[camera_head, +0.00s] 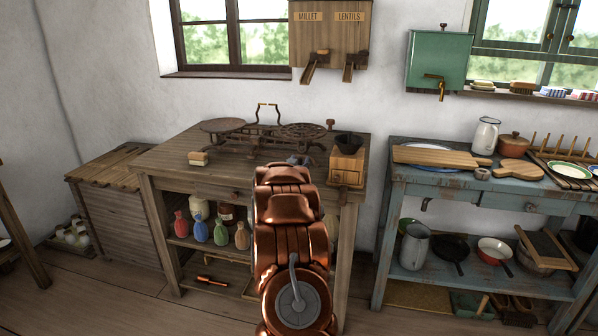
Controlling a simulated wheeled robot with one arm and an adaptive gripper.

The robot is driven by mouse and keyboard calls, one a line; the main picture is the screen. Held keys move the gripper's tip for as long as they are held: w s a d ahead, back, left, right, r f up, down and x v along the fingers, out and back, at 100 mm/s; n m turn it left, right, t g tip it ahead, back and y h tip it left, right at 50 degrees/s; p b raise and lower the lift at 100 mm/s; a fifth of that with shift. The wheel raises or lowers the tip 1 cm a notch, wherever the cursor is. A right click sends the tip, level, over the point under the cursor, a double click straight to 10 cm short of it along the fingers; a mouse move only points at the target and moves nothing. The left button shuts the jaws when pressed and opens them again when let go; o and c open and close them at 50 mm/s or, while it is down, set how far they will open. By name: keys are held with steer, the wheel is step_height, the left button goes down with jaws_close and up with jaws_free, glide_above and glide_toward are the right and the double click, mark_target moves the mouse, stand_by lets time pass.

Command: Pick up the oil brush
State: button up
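I cannot single out the oil brush with certainty. A small block with a wooden top and a pale lower part (198,158), brush-like in shape, lies on the left front of the wooden table (165,160). A red-handled tool (211,281) lies on that table's bottom shelf; it is too small to identify. Brush-like items, one of them brown (522,87), sit on the right windowsill. My copper arm rises in front of the table's middle and hides part of it.
A black iron scale (262,135) and a wooden grinder (347,165) stand on the table. Several coloured bottles fill its middle shelf. A slatted chest (110,200) stands left. The blue table (400,180) at right holds boards, pots and pans. Floor shows between the tables.

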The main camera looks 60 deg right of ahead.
jaws_close()
steer(key=shift+r, duration=0.15)
